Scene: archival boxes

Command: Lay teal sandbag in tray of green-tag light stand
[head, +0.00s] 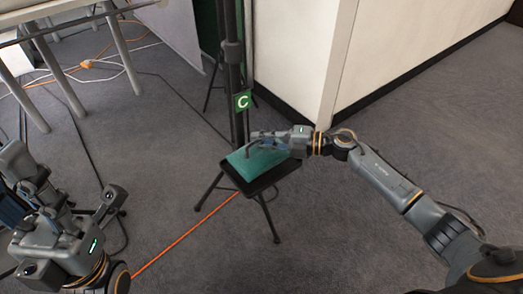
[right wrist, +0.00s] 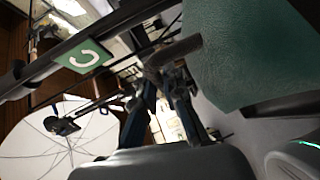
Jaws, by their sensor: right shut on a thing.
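The teal sandbag (head: 252,166) is over the black tray (head: 278,180) of the light stand with the green tag (head: 242,101) marked C. It covers much of the tray, whose front and right rims show; I cannot tell whether it rests or hangs just above. My right gripper (head: 258,141) is shut on the sandbag's dark handle. In the right wrist view, the fingers (right wrist: 165,82) meet the handle beside the teal cloth (right wrist: 250,50), and the green tag (right wrist: 85,57) is close by. My left gripper (head: 24,180) is at the left edge, away from the stand; its opening is unclear.
The stand's black pole (head: 233,60) rises behind the tray, and its legs spread on the grey carpet. A white wall (head: 300,55) is behind. An orange cable (head: 185,236) crosses the floor. A white table (head: 65,30) is at top left. A white umbrella (right wrist: 65,140) shows in the wrist view.

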